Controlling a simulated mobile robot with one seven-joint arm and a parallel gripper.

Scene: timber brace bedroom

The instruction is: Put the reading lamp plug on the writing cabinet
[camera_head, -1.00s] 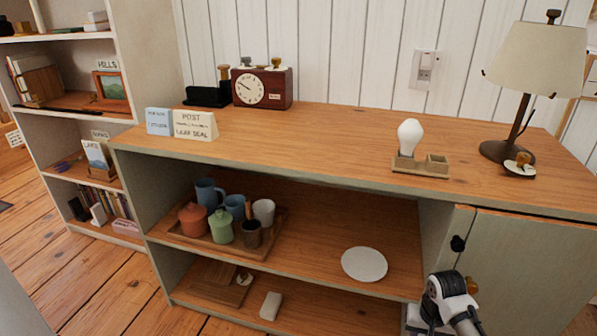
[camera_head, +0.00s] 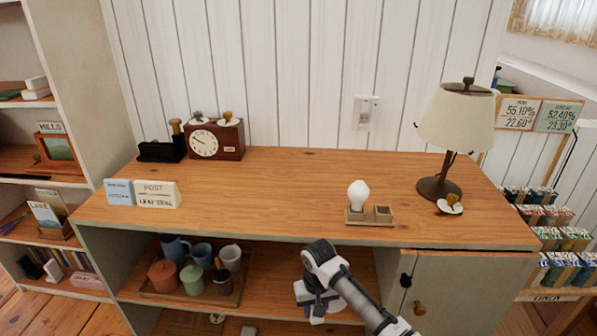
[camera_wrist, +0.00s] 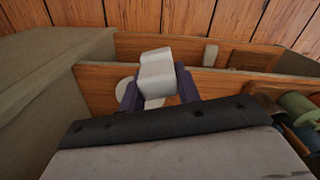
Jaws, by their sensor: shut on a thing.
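The writing cabinet (camera_head: 290,180) has a wooden top and open shelves below. My gripper (camera_wrist: 157,92) is shut on a white, blocky piece, which looks like the reading lamp plug (camera_wrist: 155,72). The piece sits between the dark fingers in the wrist view. In the head view my gripper (camera_head: 318,300) is in front of the open shelves, lower than the top. The held plug cannot be made out there. The reading lamp (camera_head: 455,120) stands at the right end of the top.
A light bulb (camera_head: 358,194) stands in a wooden holder near the top's front edge. A clock (camera_head: 215,140), a dark stand (camera_head: 162,150) and two cards (camera_head: 157,194) are at the left. The middle of the top is clear. Mugs and pots fill a shelf tray (camera_head: 190,298).

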